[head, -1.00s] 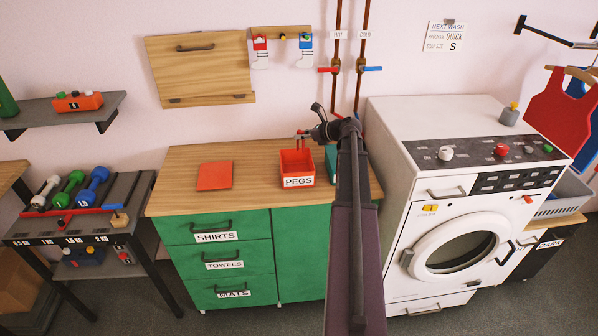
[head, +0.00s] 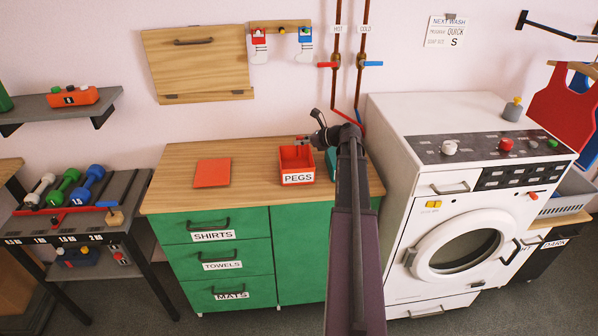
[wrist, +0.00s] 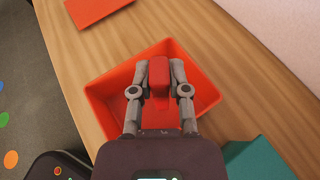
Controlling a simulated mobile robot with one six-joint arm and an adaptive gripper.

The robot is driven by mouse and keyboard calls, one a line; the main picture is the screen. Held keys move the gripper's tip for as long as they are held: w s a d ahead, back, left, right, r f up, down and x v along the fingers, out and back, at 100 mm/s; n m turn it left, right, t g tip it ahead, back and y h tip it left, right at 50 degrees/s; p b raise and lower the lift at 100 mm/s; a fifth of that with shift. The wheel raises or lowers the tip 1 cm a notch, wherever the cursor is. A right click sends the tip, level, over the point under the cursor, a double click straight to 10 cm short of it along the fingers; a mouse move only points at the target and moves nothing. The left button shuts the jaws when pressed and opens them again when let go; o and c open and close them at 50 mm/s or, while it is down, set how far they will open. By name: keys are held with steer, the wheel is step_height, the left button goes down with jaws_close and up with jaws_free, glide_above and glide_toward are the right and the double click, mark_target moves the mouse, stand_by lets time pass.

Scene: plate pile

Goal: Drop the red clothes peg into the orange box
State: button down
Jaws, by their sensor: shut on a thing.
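The orange box (head: 297,177), labelled PEGS, stands open on the wooden counter top, and it also shows in the wrist view (wrist: 97,101). My gripper (wrist: 158,86) is shut on the red clothes peg (wrist: 159,72), which sits between its two fingers. In the wrist view the peg and fingertips lie over the box opening. In the head view my gripper (head: 303,140) is at the box's back edge, above the rim, and the peg is too small to make out clearly. The box floor is partly hidden by the gripper.
A flat orange-red item (head: 212,173) lies on the counter (head: 246,160) left of the box. A teal object (head: 331,163) stands close at the box's right. The white washing machine (head: 405,190) is to the right, and the wall is behind.

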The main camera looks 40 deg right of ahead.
steer(key=shift+f+b, duration=0.6)
steer(key=shift+f, duration=0.25)
steer(key=c, duration=0.5)
jaws_free()
steer(key=shift+c, duration=0.2)
steer(key=shift+w, duration=0.1)
